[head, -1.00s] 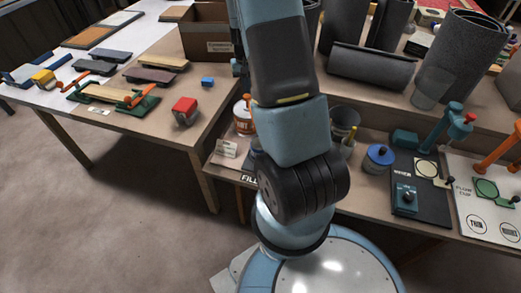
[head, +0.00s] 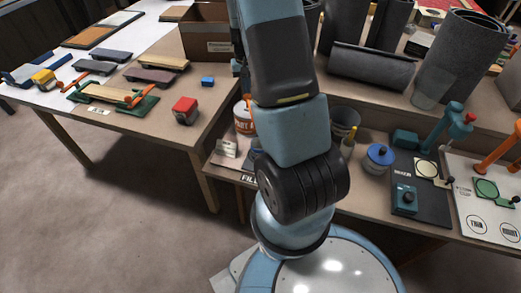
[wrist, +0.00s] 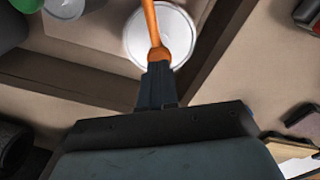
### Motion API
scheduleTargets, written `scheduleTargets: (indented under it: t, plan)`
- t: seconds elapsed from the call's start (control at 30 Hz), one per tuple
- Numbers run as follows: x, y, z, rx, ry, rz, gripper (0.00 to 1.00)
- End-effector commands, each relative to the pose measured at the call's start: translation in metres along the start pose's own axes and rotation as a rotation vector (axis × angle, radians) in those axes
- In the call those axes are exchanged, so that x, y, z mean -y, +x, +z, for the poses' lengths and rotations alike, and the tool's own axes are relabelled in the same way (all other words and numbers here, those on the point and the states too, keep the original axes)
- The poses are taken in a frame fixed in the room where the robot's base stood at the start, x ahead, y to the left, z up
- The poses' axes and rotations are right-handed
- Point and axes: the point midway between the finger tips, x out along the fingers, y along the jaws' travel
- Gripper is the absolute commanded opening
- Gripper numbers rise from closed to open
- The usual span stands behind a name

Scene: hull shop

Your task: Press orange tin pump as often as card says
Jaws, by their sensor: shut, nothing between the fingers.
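A blue-lidded pot (head: 379,158), a dark bucket (head: 345,120) and a mixer station (head: 405,200) stand right of my arm. A cardboard box (head: 207,40) sits behind the tin. A red block (head: 185,110) lies on the left table.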

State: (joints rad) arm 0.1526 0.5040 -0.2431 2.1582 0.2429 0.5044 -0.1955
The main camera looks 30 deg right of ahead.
Motion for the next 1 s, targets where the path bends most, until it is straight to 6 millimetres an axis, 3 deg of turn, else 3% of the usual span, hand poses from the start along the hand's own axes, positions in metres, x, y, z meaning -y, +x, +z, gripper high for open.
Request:
scheduleTargets:
  t: [0.47, 1.0]
  plan:
    - [0.0, 0.001, 0.0, 0.0, 0.001, 0.0, 0.0]
    - [0.0, 0.016, 0.0, 0.001, 0.0, 0.0, 0.0]
